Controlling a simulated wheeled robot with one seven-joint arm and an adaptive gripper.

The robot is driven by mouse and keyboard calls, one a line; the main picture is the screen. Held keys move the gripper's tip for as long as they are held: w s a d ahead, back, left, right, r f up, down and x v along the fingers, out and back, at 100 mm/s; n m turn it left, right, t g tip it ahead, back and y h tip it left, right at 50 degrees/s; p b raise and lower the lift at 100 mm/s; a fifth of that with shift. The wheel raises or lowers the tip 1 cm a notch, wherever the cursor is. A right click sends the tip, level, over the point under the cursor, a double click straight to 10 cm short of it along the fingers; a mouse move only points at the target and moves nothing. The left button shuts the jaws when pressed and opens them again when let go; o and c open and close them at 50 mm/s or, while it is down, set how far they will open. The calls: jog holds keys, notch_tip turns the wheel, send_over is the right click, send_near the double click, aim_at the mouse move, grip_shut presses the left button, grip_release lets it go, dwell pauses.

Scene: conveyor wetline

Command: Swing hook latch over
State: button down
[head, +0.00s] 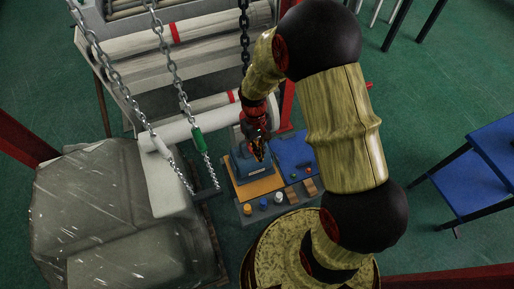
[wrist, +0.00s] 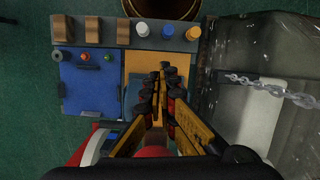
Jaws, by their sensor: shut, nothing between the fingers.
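My gripper (head: 259,157) points down over the panel, close to a grey-blue block (head: 242,170) on the panel's orange plate (head: 262,186). In the wrist view my gripper (wrist: 163,72) is shut and empty, its fingers over the orange plate (wrist: 178,58). Part of the grey-blue block shows left of the fingers in the wrist view (wrist: 133,94); the fingers hide the rest. I cannot clearly make out the hook latch. Whether the fingertips touch the block cannot be told.
The panel also has a blue plate (wrist: 88,88), wooden blocks (wrist: 92,29), and white (wrist: 143,29) and orange (wrist: 193,33) knobs along one edge. A plastic-wrapped load (head: 110,215) stands to the left in the head view. Chains (head: 170,70) hang near the rollers.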

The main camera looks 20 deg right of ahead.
jog(key=shift+s+f, duration=0.1)
jog(key=shift+f, duration=0.2)
jog(key=shift+r, duration=0.1)
jog(key=shift+p+v, duration=1.4)
jog(key=shift+v, duration=0.55)
jog(key=v, duration=1.2)
jog(key=s+r+m+t+b, duration=0.1)
jog(key=s+r+t+b, duration=0.7)
jog(key=s+r, duration=0.4)
jog(key=s+b, duration=0.1)
jog(key=s, duration=0.4)
jog(key=shift+r, duration=0.2)
